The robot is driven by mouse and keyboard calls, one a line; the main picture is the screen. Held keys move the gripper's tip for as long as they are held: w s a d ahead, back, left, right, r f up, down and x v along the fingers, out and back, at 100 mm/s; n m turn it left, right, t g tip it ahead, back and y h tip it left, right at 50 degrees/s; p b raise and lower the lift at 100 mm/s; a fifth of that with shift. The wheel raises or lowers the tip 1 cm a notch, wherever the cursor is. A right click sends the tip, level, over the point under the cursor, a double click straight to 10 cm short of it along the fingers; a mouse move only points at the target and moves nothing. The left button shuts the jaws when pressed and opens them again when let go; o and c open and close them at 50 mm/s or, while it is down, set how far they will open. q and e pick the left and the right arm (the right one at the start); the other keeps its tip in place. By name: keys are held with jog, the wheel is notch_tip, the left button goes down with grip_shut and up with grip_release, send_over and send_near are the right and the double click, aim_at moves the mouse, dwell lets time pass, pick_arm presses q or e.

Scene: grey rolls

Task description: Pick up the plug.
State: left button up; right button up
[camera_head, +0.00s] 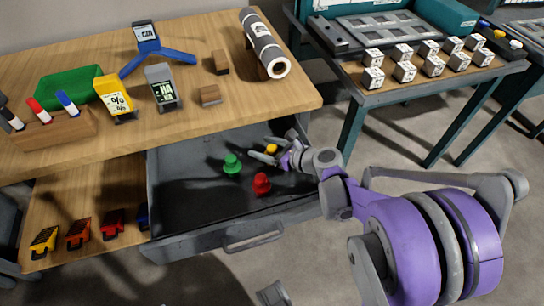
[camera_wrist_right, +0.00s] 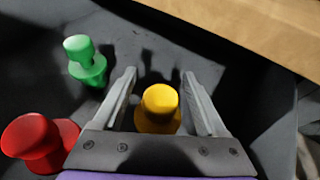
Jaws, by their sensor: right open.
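Three plugs stand in the open grey drawer (camera_head: 190,206): a green plug (camera_head: 232,164), a red plug (camera_head: 262,184) and a yellow plug (camera_head: 272,148). My right gripper (camera_head: 267,147) is open inside the drawer at the yellow plug. In the right wrist view the yellow plug (camera_wrist_right: 160,103) is between the two spread fingers (camera_wrist_right: 160,78), with gaps on both sides. The green plug (camera_wrist_right: 86,62) is left of the fingers, and the red plug (camera_wrist_right: 38,140) is at lower left, close to the gripper body. My left gripper is not in view.
The wooden tabletop (camera_head: 190,112) overhangs the drawer's back and holds a roll (camera_head: 265,45), labelled devices and a green bin (camera_head: 68,88). The drawer's front wall has a handle (camera_head: 252,237). A side table (camera_head: 400,88) with several white cubes stands at right.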

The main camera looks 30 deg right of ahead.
grip_shut()
dwell(0.3)
notch_tip(320, 180, up, 10)
jog(key=p, duration=0.3)
jog(key=shift+p, duration=0.35)
